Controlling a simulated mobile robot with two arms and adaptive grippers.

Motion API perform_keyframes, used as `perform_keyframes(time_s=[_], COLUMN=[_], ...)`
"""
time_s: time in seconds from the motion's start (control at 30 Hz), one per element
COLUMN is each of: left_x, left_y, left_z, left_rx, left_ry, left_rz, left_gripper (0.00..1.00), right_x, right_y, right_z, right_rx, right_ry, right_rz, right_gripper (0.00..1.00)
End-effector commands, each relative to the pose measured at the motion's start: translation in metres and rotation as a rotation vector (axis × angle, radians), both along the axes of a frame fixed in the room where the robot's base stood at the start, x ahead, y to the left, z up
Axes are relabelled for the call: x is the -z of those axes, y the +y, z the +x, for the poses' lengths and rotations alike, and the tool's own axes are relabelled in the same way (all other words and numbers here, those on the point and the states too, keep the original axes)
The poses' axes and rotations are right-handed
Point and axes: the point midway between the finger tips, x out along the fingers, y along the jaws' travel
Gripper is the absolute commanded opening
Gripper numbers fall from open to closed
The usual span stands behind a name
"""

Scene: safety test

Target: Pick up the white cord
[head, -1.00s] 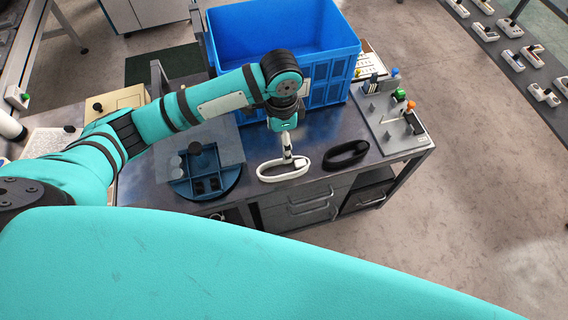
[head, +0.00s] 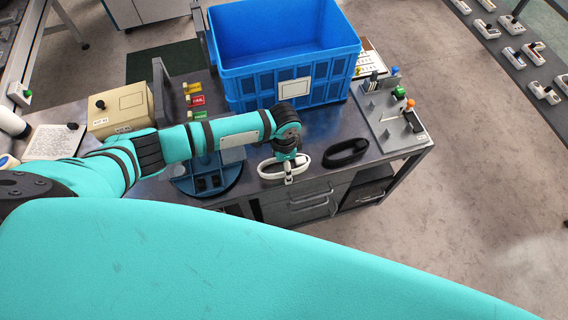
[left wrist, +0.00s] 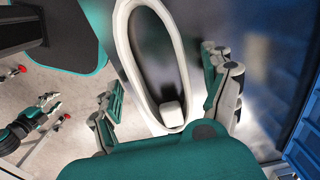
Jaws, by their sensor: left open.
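The white cord (head: 268,171) is a coiled oval loop on the dark metal workbench (head: 330,185), near its front edge. My left gripper (head: 289,177) is over the cord in the head view, pointing down, and hides part of it. In the left wrist view the white cord (left wrist: 124,50) runs between the spread fingers of my left gripper (left wrist: 164,78), with a white block at its near end. The fingers are open on either side; I cannot tell whether they touch it. What looks like my right gripper (left wrist: 42,110) shows small at the left wrist view's left.
A black cord (head: 345,153) coil lies just right of the white one. A large blue crate (head: 285,80) stands behind. A switch panel (head: 395,125) is at the right, a blue round tray (head: 225,185) at the left, and a beige box (head: 120,112) farther left.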

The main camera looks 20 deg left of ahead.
Motion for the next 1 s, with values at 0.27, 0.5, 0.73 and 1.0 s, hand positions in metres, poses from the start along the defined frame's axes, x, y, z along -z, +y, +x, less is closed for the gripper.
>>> perform_keyframes(time_s=[0.27, 0.5, 0.73, 1.0], left_x=[0.0035, 0.0032, 0.003, 0.0023], left_y=[0.0, 0.0, 0.0, -0.0002], left_z=[0.0004, 0.0004, 0.0004, 0.0007], left_rx=[0.001, 0.0, 0.0, 0.0], left_ry=[-0.001, -0.001, -0.001, -0.002], left_rz=[0.0, 0.0, 0.0, -0.001], left_gripper=[0.83, 0.51, 0.21, 0.17], right_x=[0.0, -0.0001, -0.0001, 0.0], right_y=[0.0034, 0.004, 0.0039, 0.0037], right_z=[0.0005, 0.0006, 0.0006, 0.0005], right_rx=[0.001, 0.0, 0.0, 0.0], right_ry=[-0.001, -0.001, -0.001, 0.0], right_rz=[0.004, 0.005, 0.005, 0.004], right_gripper=[0.4, 0.4, 0.4, 0.4])
